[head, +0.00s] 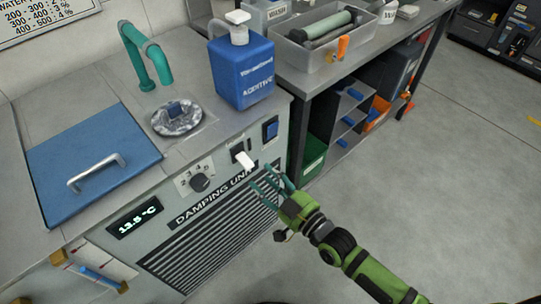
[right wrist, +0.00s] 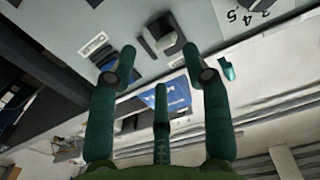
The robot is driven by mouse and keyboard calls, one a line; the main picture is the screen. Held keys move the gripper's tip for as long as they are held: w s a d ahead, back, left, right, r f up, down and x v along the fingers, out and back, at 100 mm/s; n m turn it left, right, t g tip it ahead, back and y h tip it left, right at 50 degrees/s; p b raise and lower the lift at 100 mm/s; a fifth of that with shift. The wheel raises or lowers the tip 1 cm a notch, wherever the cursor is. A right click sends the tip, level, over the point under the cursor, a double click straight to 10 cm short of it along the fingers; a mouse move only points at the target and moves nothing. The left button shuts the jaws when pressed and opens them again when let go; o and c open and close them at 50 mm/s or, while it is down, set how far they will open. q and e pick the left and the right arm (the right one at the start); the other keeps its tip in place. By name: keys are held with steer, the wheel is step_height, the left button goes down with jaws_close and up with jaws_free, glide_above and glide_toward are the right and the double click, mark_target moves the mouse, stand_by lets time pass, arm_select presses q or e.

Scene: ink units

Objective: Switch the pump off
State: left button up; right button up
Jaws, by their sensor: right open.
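The damping unit's front panel (head: 165,210) carries a white lever switch (head: 245,160) on a dark plate, with a blue rocker switch (head: 270,129) to its right. My right gripper (head: 267,182) is open and empty, just in front of the panel, below and right of the lever. In the right wrist view its teal fingers (right wrist: 158,55) spread to either side of the lever switch (right wrist: 158,35), with no clear contact. My left gripper is not in view.
A dial (head: 200,182) and a temperature display (head: 135,216) are left of the lever. A blue additive jug (head: 242,75), a teal tap (head: 150,60) and a blue lid (head: 90,165) are on top. A bench with a grey tray (head: 300,55) stands right. The floor at right is clear.

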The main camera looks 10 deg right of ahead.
mark_target(250, 167)
steer(key=shift+w+a+r, duration=0.2)
steer(key=shift+a+r, duration=0.1)
steer(key=shift+r, duration=0.05)
steer(key=x, duration=0.6)
steer(key=shift+a, duration=0.3)
